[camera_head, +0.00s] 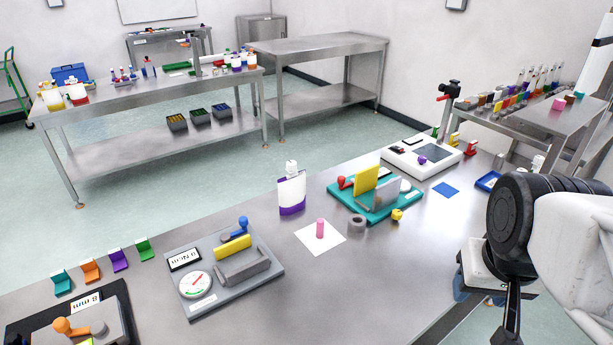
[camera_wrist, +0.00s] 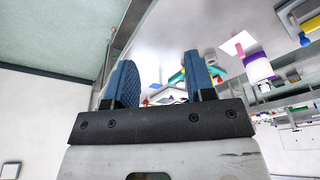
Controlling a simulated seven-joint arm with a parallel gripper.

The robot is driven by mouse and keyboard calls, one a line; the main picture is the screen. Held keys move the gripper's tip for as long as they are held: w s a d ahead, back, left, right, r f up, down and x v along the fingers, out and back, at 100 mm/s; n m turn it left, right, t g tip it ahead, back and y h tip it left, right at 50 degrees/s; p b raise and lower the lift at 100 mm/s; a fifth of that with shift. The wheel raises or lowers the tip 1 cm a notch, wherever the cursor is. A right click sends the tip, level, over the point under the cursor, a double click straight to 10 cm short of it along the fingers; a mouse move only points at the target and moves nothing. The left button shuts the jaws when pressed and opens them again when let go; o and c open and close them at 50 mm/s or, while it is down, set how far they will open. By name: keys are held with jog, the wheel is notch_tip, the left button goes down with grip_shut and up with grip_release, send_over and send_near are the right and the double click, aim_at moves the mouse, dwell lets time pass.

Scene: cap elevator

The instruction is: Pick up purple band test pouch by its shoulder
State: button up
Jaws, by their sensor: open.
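The purple band test pouch (camera_head: 291,193) stands upright near the far edge of the steel bench. It is white with a purple band at the bottom and a white cap on a narrow neck above its shoulders. In the wrist view, the pouch (camera_wrist: 259,70) appears upside down at the right. My gripper (camera_wrist: 162,75) shows two blue padded fingers spread apart with nothing between them. In the head view, my arm is at the right, far from the pouch, and the fingertips are hard to make out.
A pink cylinder (camera_head: 320,228) stands on a white sheet (camera_head: 334,242) in front of the pouch. A grey fixture with a dial (camera_head: 197,284) is left, a teal fixture (camera_head: 377,207) right. A grey ring (camera_head: 357,221) lies nearby. The bench front is mostly clear.

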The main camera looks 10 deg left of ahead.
jog(key=shift+o, duration=0.2)
jog(key=w+a+r+m, duration=0.1)
jog(key=w+a, duration=0.2)
jog(key=w, duration=0.4)
jog(key=w+a+r+m, duration=0.1)
jog(key=w+a+r, duration=0.1)
jog(key=w, duration=0.6)
jog(key=m+t+h, duration=0.1)
jog(key=m+t, duration=0.1)
jog(key=m, duration=0.4)
send_over(283, 178)
jog(key=s+a, duration=0.1)
jog(key=s, duration=0.2)
notch_tip(283, 178, down, 16)
jog(key=r, duration=0.1)
jog(key=shift+w+f, duration=0.2)
jog(key=shift+w, duration=0.05)
jog(key=shift+x, duration=1.3)
